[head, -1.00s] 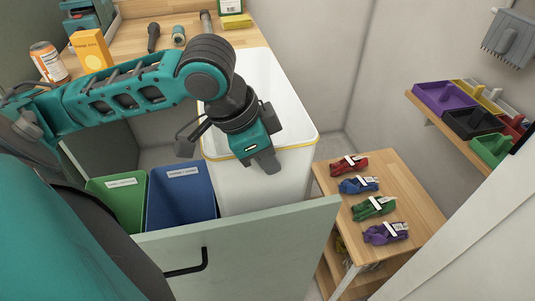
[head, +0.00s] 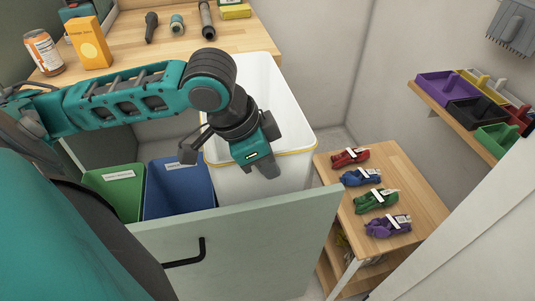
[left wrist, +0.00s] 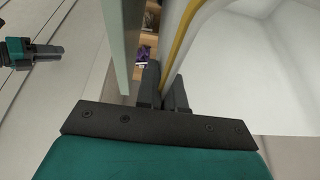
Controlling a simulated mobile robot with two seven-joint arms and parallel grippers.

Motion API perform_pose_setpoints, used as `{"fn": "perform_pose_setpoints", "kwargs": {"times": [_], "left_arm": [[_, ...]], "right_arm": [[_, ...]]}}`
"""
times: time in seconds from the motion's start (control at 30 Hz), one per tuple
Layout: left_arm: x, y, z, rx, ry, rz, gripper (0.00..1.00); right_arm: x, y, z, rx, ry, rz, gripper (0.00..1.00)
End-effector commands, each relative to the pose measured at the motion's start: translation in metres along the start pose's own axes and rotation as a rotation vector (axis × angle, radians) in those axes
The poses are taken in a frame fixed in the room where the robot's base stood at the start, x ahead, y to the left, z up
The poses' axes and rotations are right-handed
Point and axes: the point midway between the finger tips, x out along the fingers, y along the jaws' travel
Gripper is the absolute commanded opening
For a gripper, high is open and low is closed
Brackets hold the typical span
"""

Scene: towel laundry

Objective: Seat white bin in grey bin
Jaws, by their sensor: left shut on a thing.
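The white bin (head: 265,178) has a yellow line under its rim and stands upright inside the pulled-out drawer. My left gripper (head: 267,169) is shut on its front rim, fingers pointing down. In the left wrist view the left fingers (left wrist: 163,92) pinch the bin's wall (left wrist: 182,45), with the bin's white inside to the right. The grey bin does not show; the drawer front and the white bin hide what is below. A teal and dark part of mine, seemingly the right gripper (left wrist: 45,50), shows at the left wrist view's left edge.
The pale drawer front (head: 265,240) with a black handle (head: 186,256) stands close before the white bin. Green (head: 118,190) and blue (head: 180,188) bins sit to its left. A wooden cart (head: 420,205) with coloured bundles is at right, a wooden counter (head: 175,60) behind.

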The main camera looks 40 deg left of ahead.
Motion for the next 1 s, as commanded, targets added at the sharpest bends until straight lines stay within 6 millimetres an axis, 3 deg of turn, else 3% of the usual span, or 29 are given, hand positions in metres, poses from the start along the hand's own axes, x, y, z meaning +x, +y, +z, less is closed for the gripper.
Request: {"fn": "perform_pose_setpoints", "kwargs": {"times": [0.2, 0.67, 1.0], "left_arm": [[0.012, 0.0, 0.005, 0.001, 0.001, -0.002, 0.0], [0.015, 0.0, 0.006, 0.001, 0.001, -0.002, 0.0], [0.033, 0.001, 0.013, 0.001, 0.001, -0.002, 0.0]], "right_arm": [[0.004, 0.0, 0.006, 0.001, 0.0, 0.0, 0.33], [0.005, -0.002, 0.007, 0.008, 0.001, 0.0, 0.33], [0.011, -0.002, 0.015, 0.008, 0.001, 0.0, 0.33]]}}
